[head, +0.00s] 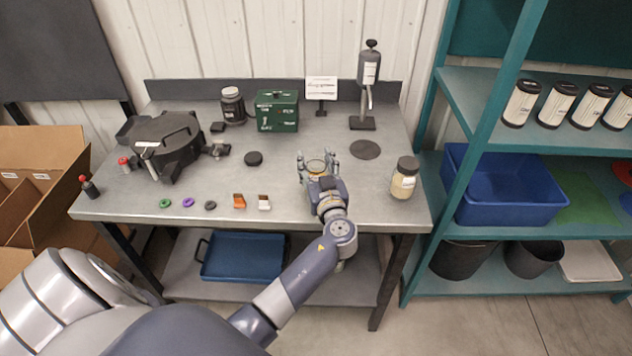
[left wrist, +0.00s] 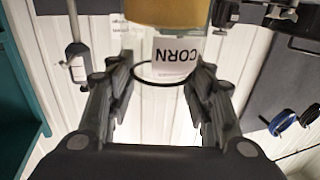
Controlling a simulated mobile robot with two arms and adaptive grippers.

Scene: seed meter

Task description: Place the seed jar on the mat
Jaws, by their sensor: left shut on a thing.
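The seed jar (head: 316,166) is clear, has yellow contents and stands between the fingers of my left gripper (head: 318,172), near the table's front right. In the left wrist view the jar (left wrist: 168,12) shows a white CORN label, upside down, between the fingers of my left gripper (left wrist: 163,75), which is shut on it. I cannot tell whether its base touches the table. A flat, round, dark grey mat (head: 365,149) lies bare on the table, right of and behind the jar. My right gripper is out of view.
A grey dispenser (head: 368,80) on a black base stands behind the mat. A dark-lidded jar (head: 404,178) stands at the table's right edge. A black disc (head: 253,158), a green box (head: 277,111) and a black machine (head: 166,143) are to the left. Shelves (head: 480,95) rise at right.

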